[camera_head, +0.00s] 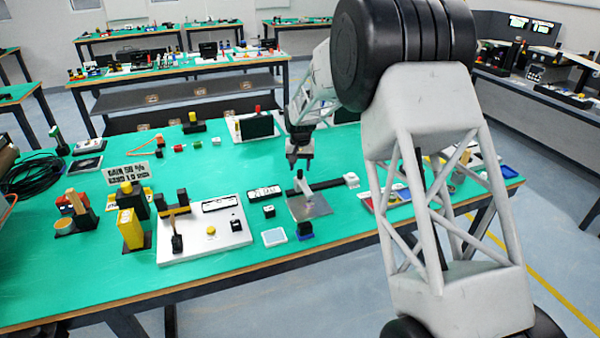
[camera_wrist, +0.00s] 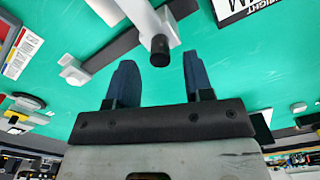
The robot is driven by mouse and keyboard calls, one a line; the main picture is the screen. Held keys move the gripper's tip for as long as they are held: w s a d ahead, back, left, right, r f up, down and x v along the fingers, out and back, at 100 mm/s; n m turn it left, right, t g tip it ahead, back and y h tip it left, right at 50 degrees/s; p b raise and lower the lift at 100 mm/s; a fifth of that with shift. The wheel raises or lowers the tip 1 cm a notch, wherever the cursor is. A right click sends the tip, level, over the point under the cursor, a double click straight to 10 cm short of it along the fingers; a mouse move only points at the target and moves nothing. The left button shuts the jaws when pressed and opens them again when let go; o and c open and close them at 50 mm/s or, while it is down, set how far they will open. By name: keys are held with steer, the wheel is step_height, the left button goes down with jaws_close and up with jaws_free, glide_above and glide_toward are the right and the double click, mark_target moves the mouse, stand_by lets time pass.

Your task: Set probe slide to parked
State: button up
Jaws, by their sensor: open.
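In the wrist view the rail (camera_wrist: 112,48) runs diagonally and the white arm (camera_wrist: 140,15) carries a black cylindrical tip (camera_wrist: 160,49). My gripper (camera_head: 299,164) hangs just behind the rail in the head view, pointing down. In the wrist view my gripper (camera_wrist: 160,60) has its two blue fingers apart, and the black tip appears between them. I cannot tell any contact. No parked mark is readable.
A grey plate (camera_head: 313,208) lies in front of the rail, and a white block (camera_head: 351,180) sits by its right end. A white board (camera_head: 190,245) with fixtures is further left. Green table behind the rail is fairly clear.

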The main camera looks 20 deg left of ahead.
steer(key=shift+f, duration=1.5)
jaws_close()
